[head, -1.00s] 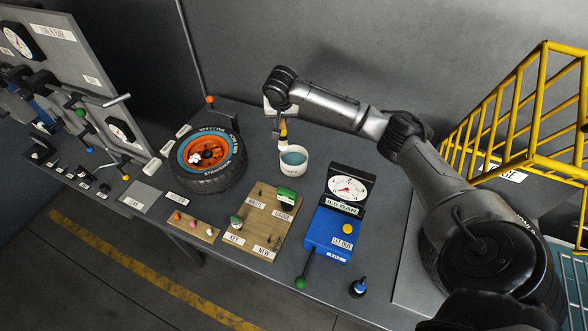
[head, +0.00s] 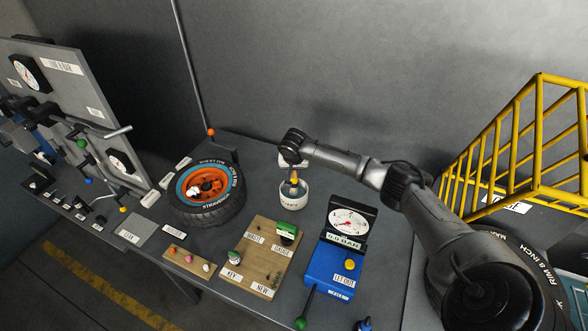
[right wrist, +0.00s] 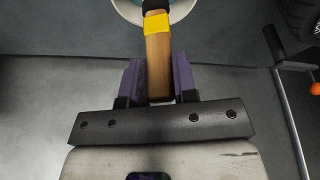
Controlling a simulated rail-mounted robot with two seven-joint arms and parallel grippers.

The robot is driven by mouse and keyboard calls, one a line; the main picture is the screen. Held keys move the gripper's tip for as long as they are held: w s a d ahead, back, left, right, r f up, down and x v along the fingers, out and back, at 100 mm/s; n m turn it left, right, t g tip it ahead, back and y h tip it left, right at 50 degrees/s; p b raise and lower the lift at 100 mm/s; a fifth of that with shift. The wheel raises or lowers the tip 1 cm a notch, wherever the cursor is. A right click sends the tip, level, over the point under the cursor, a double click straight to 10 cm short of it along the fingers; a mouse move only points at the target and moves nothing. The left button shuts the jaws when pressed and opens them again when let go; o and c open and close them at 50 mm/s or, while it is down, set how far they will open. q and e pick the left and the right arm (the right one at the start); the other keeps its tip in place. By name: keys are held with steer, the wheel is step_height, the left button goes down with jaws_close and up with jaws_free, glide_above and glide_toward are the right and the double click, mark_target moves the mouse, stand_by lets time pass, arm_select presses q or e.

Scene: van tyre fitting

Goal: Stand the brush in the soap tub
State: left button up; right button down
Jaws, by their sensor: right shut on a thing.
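My right gripper (head: 293,168) is shut on the brush (head: 294,180), just above the white soap tub (head: 293,203). The brush points down, and its lower end shows within the outline of the tub's mouth. I cannot tell whether it touches the bottom. In the right wrist view the purple fingers (right wrist: 159,82) grip the wooden handle of the brush (right wrist: 158,55), which has a yellow band and a black part beyond it. The rim of the tub (right wrist: 127,10) shows at the top edge there. My left gripper is not in view.
A tyre on an orange rim (head: 207,205) lies left of the tub. A wooden board (head: 256,255) with labelled spots is in front. A blue gauge unit (head: 335,265) stands to the right. A yellow railing (head: 537,140) is at far right.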

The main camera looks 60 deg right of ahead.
steer(key=shift+f, duration=0.25)
steer(key=c, duration=1.3)
jaws_free()
steer(key=o, duration=0.4)
steer(key=v, duration=1.2)
